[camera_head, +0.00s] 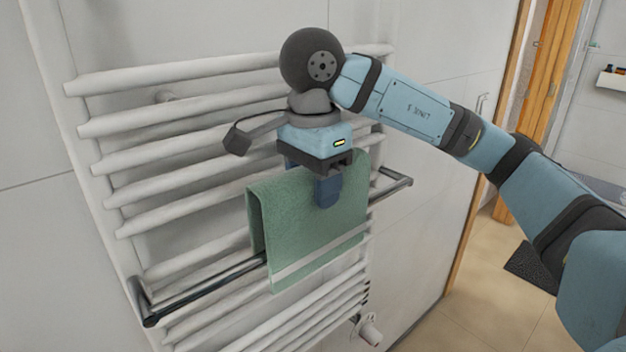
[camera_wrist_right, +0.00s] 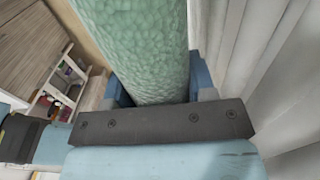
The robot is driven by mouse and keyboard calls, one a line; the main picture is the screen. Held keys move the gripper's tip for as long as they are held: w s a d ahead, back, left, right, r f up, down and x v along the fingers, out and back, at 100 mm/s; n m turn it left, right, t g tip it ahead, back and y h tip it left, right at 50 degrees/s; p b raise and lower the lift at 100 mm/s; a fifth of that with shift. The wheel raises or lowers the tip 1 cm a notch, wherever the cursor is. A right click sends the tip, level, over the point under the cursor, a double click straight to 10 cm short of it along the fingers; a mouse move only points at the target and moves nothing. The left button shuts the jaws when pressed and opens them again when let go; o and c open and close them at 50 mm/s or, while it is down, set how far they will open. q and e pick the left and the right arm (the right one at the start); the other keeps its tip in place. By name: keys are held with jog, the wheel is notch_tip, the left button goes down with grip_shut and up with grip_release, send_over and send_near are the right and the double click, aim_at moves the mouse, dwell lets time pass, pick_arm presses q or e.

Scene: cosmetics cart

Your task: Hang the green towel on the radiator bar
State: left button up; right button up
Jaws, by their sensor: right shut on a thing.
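The green towel (camera_head: 300,225) shows in the head view, draped with a fold at its top and a pale stripe near its lower edge. It hangs around the dark radiator bar (camera_head: 210,287), which passes behind its front flap. My right gripper (camera_head: 328,188) is shut on the towel's upper edge, with one finger in front of the cloth. In the right wrist view the towel (camera_wrist_right: 140,45) fills the space between the fingers. Whether the towel's top fold rests on the bar is hard to tell. My left gripper is not in view.
The white radiator (camera_head: 170,125) with several horizontal tubes is fixed to the wall behind the towel. The bar's free ends stick out at both sides of the towel. A radiator valve (camera_head: 368,330) sits low. A doorway with a wooden frame (camera_head: 550,90) is at the right.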

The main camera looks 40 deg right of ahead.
aim_at(313, 213)
notch_tip(313, 213, down, 5)
jog(key=b, duration=0.3)
jog(key=shift+b, duration=0.3)
notch_tip(313, 213, down, 2)
jog(key=shift+f+b, duration=0.1)
jog(key=shift+b, duration=0.95)
jog(key=shift+f+b, duration=0.65)
jog(key=shift+f, duration=0.2)
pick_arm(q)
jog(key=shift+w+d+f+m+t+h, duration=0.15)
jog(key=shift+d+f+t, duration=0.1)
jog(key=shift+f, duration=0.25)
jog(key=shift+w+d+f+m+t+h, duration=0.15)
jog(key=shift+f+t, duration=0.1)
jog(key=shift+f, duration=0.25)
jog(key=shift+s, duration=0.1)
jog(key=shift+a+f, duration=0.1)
pick_arm(e)
jog(key=o, duration=1.1)
jog(key=shift+c, duration=0.2)
